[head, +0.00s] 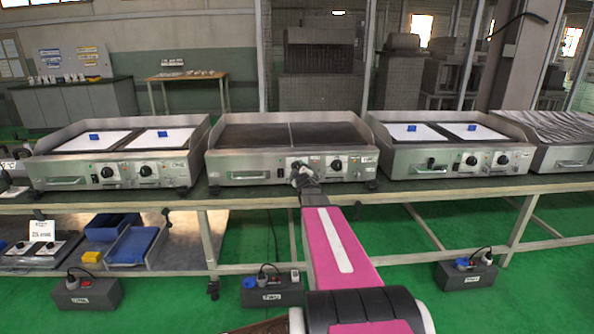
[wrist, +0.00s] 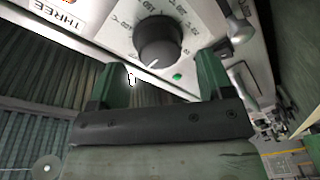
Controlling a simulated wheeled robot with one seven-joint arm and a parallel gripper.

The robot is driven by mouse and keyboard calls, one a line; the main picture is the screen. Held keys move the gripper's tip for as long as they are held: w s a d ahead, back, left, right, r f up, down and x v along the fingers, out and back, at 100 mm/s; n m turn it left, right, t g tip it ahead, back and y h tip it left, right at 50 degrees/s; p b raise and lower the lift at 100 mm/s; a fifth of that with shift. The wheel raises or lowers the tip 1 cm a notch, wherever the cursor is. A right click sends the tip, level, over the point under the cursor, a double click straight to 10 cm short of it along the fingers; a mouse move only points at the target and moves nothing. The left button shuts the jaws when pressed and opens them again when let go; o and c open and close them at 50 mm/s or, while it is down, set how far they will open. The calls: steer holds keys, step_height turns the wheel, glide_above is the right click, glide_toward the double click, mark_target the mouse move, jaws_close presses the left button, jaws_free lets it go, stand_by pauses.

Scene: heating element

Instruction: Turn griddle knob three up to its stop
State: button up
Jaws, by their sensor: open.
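The wrist view shows a round black knob (wrist: 158,42) on a pale dial plate with temperature marks. The label THREE (wrist: 62,20) is to its left. The knob's white pointer line points down and left in that picture. My gripper (wrist: 160,68) is open, with one green finger to each side below the knob. The knob shows beyond the gap, and I cannot tell whether a finger touches it. In the head view, my gripper (head: 300,170) is at the front panel of the middle griddle (head: 240,160) and hides part of its controls.
Another black knob (head: 337,165) is to the right of my gripper on the same panel. Similar griddles stand at left (head: 110,160) and right (head: 450,155) along the bench (head: 240,200). Dark socket boxes, one of them (head: 272,292), lie on the green floor below.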

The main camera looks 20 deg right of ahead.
mark_target(297, 167)
steer(key=shift+w+d, duration=0.2)
steer(key=shift+w, duration=1)
steer(key=c, duration=0.9)
